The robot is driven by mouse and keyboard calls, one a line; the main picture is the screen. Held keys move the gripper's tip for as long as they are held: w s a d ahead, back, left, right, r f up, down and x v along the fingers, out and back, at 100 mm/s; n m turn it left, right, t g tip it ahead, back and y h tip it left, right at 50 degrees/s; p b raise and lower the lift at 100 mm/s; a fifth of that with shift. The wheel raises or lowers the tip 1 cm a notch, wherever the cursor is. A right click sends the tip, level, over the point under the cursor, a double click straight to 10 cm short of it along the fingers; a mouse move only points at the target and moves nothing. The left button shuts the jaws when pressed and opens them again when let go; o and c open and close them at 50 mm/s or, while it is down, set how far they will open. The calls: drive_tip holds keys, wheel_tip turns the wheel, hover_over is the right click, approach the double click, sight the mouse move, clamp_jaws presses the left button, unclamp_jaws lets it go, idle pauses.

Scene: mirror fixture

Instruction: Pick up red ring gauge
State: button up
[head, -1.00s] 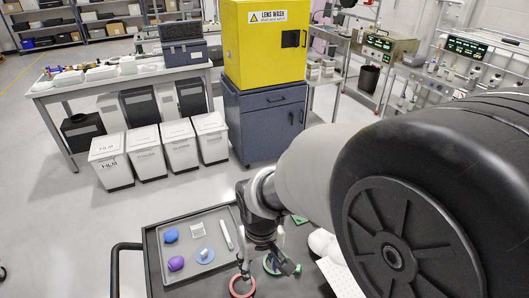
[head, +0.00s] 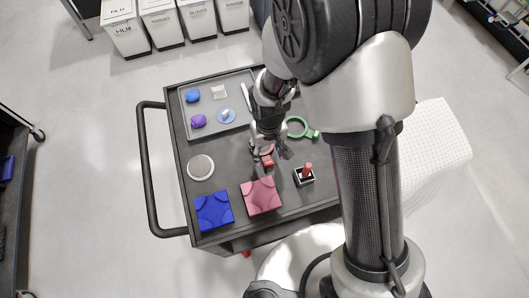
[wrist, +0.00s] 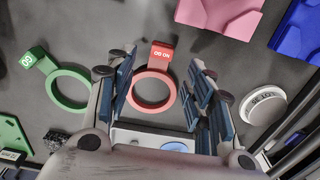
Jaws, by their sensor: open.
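The red ring gauge (wrist: 158,71), with a NO GO tag, lies flat on the dark cart top. In the wrist view it sits between the two blue-padded fingers of my gripper (wrist: 160,78), its tag pointing away from the palm. The fingers are spread wide, and I see none touching the ring. In the head view my gripper (head: 268,148) is over the gauge and hides most of it; only its red tag (head: 268,162) and a bit of the ring show. How high the fingertips are above the cart is hard to tell.
A green ring gauge (wrist: 53,99) with a GO tag lies left of the red one. A pink block (head: 261,196), a blue block (head: 214,211), a round white disc (head: 200,167) and a red-handled piece (head: 307,171) stand around it. A grey tray (head: 216,131) holds small items.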

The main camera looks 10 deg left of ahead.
sight(268, 160)
wheel_tip(268, 160, down, 5)
drive_tip(key=shift+f+b, duration=0.2)
drive_tip(key=shift+b, duration=0.65)
drive_tip(key=shift+c, duration=0.4)
clamp_jaws()
